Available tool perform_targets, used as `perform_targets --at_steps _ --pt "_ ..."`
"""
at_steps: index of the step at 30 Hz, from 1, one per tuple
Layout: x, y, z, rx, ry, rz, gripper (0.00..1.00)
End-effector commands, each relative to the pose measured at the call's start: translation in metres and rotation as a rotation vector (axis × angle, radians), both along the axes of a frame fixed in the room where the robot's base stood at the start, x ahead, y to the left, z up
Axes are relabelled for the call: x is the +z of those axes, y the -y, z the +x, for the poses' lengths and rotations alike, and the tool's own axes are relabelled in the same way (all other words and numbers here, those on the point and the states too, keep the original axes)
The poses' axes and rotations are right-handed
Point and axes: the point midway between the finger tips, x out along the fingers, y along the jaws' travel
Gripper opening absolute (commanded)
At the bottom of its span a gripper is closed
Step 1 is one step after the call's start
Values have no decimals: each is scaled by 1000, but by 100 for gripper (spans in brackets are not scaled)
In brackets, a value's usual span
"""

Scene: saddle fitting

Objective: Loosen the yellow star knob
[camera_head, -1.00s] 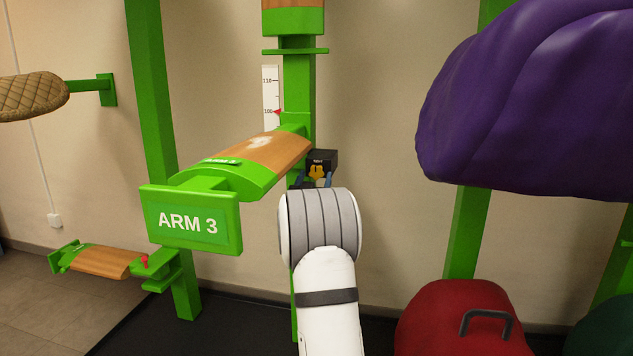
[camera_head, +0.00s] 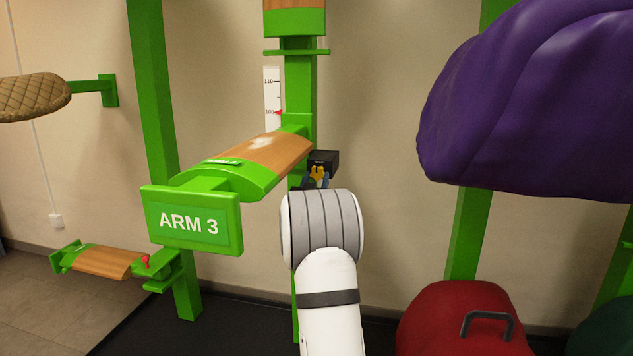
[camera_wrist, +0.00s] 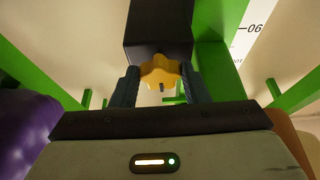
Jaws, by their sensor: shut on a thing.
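The yellow star knob (camera_wrist: 161,71) sits at the lower end of a black block in the wrist view. My gripper (camera_wrist: 160,86) is shut on the knob, with one dark finger on each side of it. In the head view the knob (camera_head: 318,173) is a small yellow patch on the front of the black block (camera_head: 323,160). The block is beside the green post, just right of the wooden-topped arm marked ARM 3 (camera_head: 193,223). My white and grey arm hides most of my gripper there.
A purple covered bulk (camera_head: 535,110) hangs close on the right. A red case-like thing (camera_head: 463,320) with a black handle stands below it. A quilted brown pad (camera_head: 33,96) and a lower wooden arm (camera_head: 98,262) with a red knob are on the left.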

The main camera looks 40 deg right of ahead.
Motion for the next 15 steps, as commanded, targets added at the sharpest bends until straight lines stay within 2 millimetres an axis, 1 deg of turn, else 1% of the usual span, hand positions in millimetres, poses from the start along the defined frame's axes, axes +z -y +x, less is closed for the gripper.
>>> perform_targets --at_steps 8,15 --pt "-2 2 -2 -1 -107 -89 19" --pt "-1 3 -5 -1 -269 -227 19"
